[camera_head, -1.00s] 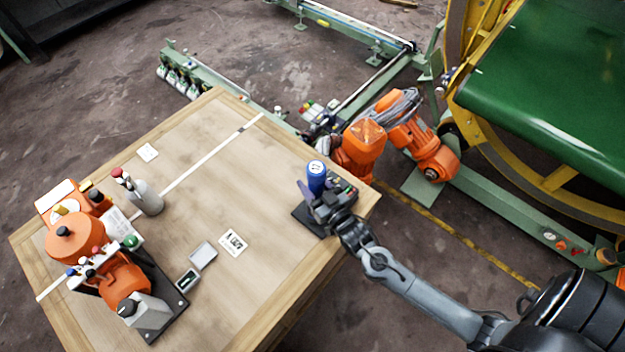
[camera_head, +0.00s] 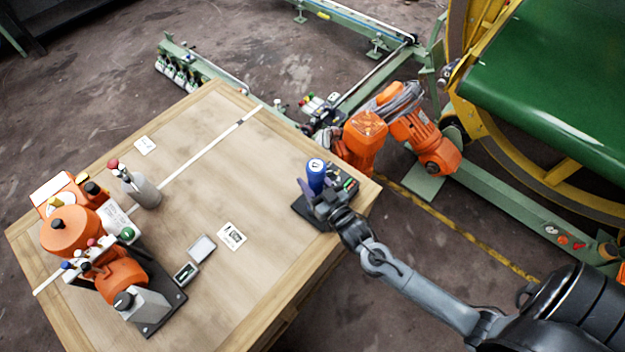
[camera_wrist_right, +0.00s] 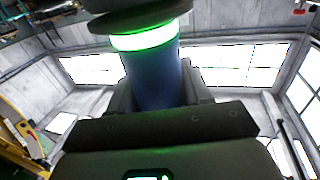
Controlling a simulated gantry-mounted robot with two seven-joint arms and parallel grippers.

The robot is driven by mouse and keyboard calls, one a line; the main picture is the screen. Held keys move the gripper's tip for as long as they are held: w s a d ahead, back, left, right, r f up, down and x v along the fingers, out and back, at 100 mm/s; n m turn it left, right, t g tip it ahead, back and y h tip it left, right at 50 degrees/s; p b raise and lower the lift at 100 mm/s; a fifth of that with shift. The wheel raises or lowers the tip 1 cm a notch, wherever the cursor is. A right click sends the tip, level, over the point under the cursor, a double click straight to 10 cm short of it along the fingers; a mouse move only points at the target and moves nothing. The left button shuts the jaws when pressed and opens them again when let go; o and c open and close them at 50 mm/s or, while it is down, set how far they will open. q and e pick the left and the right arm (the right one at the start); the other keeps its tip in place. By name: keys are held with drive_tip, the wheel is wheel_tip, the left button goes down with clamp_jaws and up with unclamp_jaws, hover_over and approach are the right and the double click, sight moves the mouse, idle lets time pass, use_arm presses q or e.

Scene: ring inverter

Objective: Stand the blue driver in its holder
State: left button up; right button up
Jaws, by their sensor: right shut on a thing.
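The blue driver (camera_head: 316,177) is upright near the table's right corner, with a pale top. My right gripper (camera_head: 318,192) is shut on it from the right. In the right wrist view the driver's blue body (camera_wrist_right: 152,80) is between the fingers (camera_wrist_right: 155,98), with a glowing green band and a dark round part above. A dark base (camera_head: 303,213), seemingly the holder, lies below the gripper. The gripper hides the driver's lower end, so I cannot tell whether it is in the holder. My left gripper is not in view.
An orange machine (camera_head: 70,230) with a dark base stands at the table's left. A grey bottle (camera_head: 146,192), small trays (camera_head: 202,248) and a white card (camera_head: 232,236) are on the table. The wooden middle (camera_head: 220,180) is mostly clear. An orange robot (camera_head: 366,140) stands beyond the right corner.

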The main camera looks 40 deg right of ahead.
idle(0.5)
drive_tip(key=o, duration=1.3)
drive_tip(key=shift+f, duration=0.15)
